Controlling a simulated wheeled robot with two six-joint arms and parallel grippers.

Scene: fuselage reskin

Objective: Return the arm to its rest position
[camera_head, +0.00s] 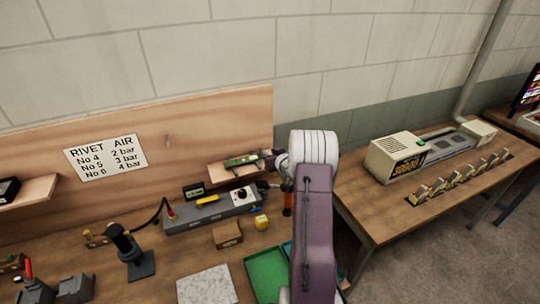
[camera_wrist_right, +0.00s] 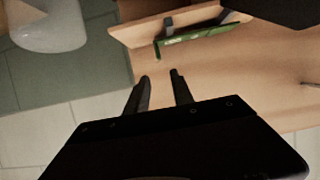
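My right arm (camera_head: 314,230) comes up from the bottom of the head view, with a purple link and a white, banded wrist. My right gripper (camera_head: 268,159) is beside a small wooden shelf (camera_head: 222,176) on the back panel. In the right wrist view its two dark fingers (camera_wrist_right: 160,77) are apart with nothing between them. A green flat object (camera_head: 240,160) lies on the shelf; it also shows in the wrist view (camera_wrist_right: 192,38), beyond the fingertips and apart from them. My left gripper is not in view.
The workbench holds a grey device (camera_head: 213,210), a cardboard box (camera_head: 227,234), a yellow item (camera_head: 261,221), a green tray (camera_head: 266,276) and a black stand (camera_head: 134,260). A second table (camera_head: 385,215) at right bears a cream machine (camera_head: 398,155). Open floor shows at lower right.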

